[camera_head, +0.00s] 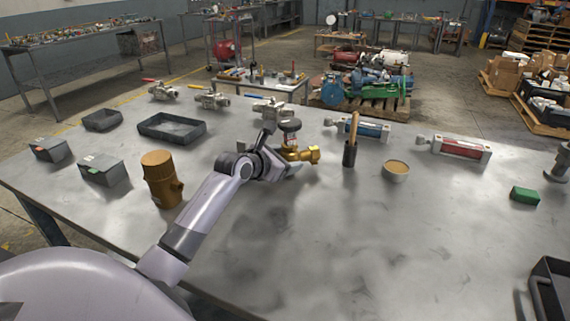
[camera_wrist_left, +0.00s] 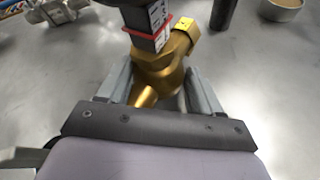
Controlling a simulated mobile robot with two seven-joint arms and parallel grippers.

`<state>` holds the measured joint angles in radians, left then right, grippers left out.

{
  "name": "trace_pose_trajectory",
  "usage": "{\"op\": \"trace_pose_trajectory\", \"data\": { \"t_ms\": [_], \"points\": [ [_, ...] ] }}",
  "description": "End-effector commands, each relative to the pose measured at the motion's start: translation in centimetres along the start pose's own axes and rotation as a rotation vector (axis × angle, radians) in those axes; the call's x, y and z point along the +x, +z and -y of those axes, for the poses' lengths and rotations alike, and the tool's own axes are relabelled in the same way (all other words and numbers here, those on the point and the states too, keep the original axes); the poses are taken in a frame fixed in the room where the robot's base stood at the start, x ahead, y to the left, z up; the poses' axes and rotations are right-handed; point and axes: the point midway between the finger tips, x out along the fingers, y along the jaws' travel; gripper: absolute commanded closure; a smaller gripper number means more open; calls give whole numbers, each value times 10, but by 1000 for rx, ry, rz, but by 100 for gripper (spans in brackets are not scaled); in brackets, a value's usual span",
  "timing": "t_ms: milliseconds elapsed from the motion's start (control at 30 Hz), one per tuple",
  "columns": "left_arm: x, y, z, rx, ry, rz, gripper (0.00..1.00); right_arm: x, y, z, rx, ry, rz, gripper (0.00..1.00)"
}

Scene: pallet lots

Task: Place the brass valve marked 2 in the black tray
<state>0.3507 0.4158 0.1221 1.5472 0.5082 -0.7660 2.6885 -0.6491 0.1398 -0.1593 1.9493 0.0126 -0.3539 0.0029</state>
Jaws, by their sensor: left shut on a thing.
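In the left wrist view the brass body (camera_wrist_left: 163,78) sits between the two fingers (camera_wrist_left: 155,95). A yellow mark shows on its end, but I cannot read it. A black tray (camera_head: 545,283) is cut off at the lower right edge. My right gripper is not in view.
A brown cylindrical part (camera_head: 160,178) and grey boxes (camera_head: 103,170) stand left of my arm. Right of the valve are a dark holder (camera_head: 349,153), a round tin (camera_head: 396,171), a red cylinder (camera_head: 460,148) and a green block (camera_head: 525,195). The front middle of the table is clear.

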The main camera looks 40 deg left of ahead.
Motion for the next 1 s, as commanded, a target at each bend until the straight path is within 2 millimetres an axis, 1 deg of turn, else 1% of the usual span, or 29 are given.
{"op": "trace_pose_trajectory", "data": {
  "t_ms": [133,500,533,567,600,933,1000],
  "points": [
    [4,-7,2,1,4,11,99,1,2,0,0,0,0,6],
    [4,-9,2,-2,4,10,99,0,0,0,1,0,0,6],
    [5,-12,4,-2,0,2,26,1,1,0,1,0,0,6],
    [5,-12,4,-1,0,2,16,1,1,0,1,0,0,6],
    [5,-12,4,-1,0,1,10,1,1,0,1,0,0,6],
    [4,-10,3,1,1,3,10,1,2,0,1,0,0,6],
    [1,-10,4,0,0,3,10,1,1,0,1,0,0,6]
  ]
}}
